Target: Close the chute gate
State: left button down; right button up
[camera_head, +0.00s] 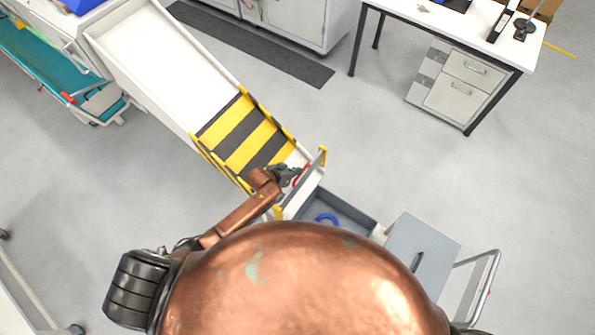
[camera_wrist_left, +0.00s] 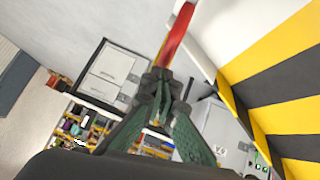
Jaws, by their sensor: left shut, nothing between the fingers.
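The white chute (camera_head: 165,65) slopes down from the upper left in the head view, its lower part striped yellow and black (camera_head: 243,135). The gate (camera_head: 304,191) is a pale panel at the chute's lower end, between yellow posts. A red handle (camera_head: 301,174) is beside it, and a red bar shows in the left wrist view (camera_wrist_left: 179,35). My left gripper (camera_head: 289,174) is by the handle at the chute's end. Its fingers (camera_wrist_left: 160,85) are shut and empty, close to the red bar's lower end; I cannot tell whether they touch it. My right gripper is out of view.
Below the chute's end is a grey bin (camera_head: 348,211) with a blue ring (camera_head: 327,218) inside. A grey cart (camera_head: 424,248) with a rail handle stands to its right. A desk (camera_head: 452,36) stands at the upper right; the floor before it is clear.

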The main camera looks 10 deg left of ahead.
aim_at(301, 179)
pick_arm(q)
jog(key=shift+f, duration=0.1)
notch_tip(301, 179, down, 9)
jog(key=b, duration=0.5)
jog(key=shift+s+f+b, duration=0.15)
jog(key=shift+b, duration=0.15)
